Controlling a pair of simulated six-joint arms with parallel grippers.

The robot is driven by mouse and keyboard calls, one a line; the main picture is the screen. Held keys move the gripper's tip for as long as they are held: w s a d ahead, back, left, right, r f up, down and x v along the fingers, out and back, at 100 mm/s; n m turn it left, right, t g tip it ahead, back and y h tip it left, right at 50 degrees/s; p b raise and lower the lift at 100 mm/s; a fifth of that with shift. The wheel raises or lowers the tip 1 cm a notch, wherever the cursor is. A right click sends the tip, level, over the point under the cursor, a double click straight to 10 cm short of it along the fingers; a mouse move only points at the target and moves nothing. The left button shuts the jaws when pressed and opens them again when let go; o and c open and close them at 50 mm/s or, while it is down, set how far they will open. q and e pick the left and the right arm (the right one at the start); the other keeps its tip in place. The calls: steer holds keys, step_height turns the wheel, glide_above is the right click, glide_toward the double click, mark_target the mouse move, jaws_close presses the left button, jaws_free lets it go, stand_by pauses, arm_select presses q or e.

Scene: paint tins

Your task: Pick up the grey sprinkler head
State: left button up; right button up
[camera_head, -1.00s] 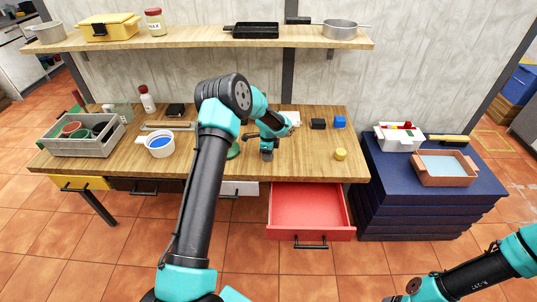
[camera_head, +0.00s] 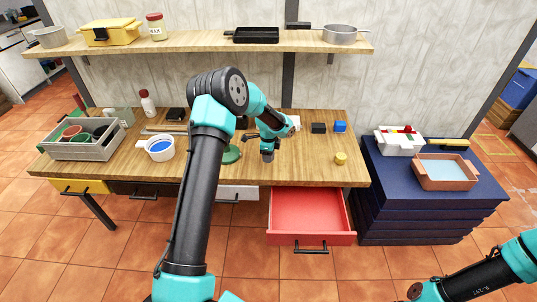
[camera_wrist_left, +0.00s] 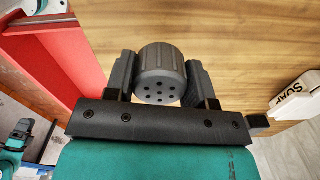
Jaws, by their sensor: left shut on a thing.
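The grey sprinkler head (camera_wrist_left: 160,72) is a ridged dark grey knob with several small holes in its face. In the left wrist view it sits between the two fingers of my left gripper (camera_wrist_left: 160,80), which touch it on both sides. In the head view my left gripper (camera_head: 268,149) is low over the front of the wooden table, and the sprinkler head (camera_head: 268,157) shows as a small dark piece at its tip. I cannot tell whether it touches the tabletop. My right gripper is out of view; only part of my right arm shows at bottom right.
An open red drawer (camera_head: 310,212) juts out below the table's front edge. A white cup (camera_head: 160,148) and grey crate (camera_head: 84,150) stand left.

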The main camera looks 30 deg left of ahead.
arm_select(q)
steer(key=s+d+r, duration=0.1)
steer(key=s+d, duration=0.6)
steer(key=s, duration=0.5)
steer(key=shift+d+r, duration=0.2)
